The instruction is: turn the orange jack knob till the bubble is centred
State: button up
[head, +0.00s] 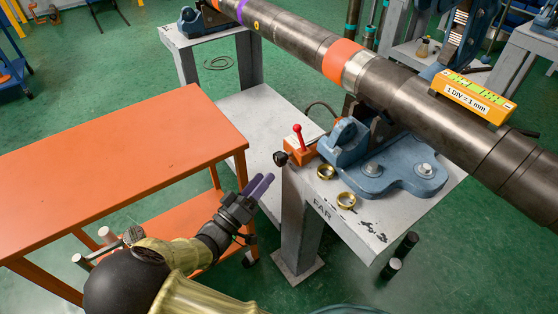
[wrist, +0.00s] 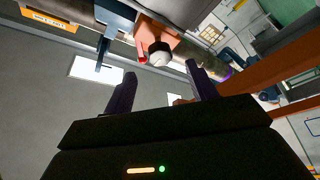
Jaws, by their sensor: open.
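The orange jack (head: 300,152) sits on the grey FAR stand beside the blue vise, with a red lever on top. Its dark round knob (head: 281,158) sticks out on the left side. In the wrist view the knob (wrist: 160,54) shows a pale end face and projects from the orange jack body (wrist: 155,33). My gripper (head: 262,180) is open and empty, below and left of the knob in the head view. In the wrist view the knob lies beyond and between the two purple fingers, apparently untouched. The yellow level (head: 473,97) sits on the pipe; its bubble is too small to read.
An orange table (head: 120,150) stands to the left. Two dark handles hang at the stand's front right. Green floor lies open in front.

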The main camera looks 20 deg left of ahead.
aim_at(277, 162)
jog(key=b+x, duration=0.1)
jog(key=x, duration=0.7)
jog(key=shift+c, duration=0.5)
jog(key=c, duration=0.9)
jog(key=shift+m, duration=0.5)
jog(key=m+h, duration=0.2)
jog(key=m, duration=0.1)
jog(key=shift+f+b, duration=0.1)
jog(key=shift+b, duration=0.3)
jog(key=shift+m+g+h+b, duration=0.4)
jog(key=shift+m+h, duration=0.4)
jog(key=shift+m, duration=0.9)
jog(key=shift+m+g+h+b, duration=0.3)
jog(key=shift+m+g+h, duration=0.35)
jog(key=shift+m, duration=1.05)
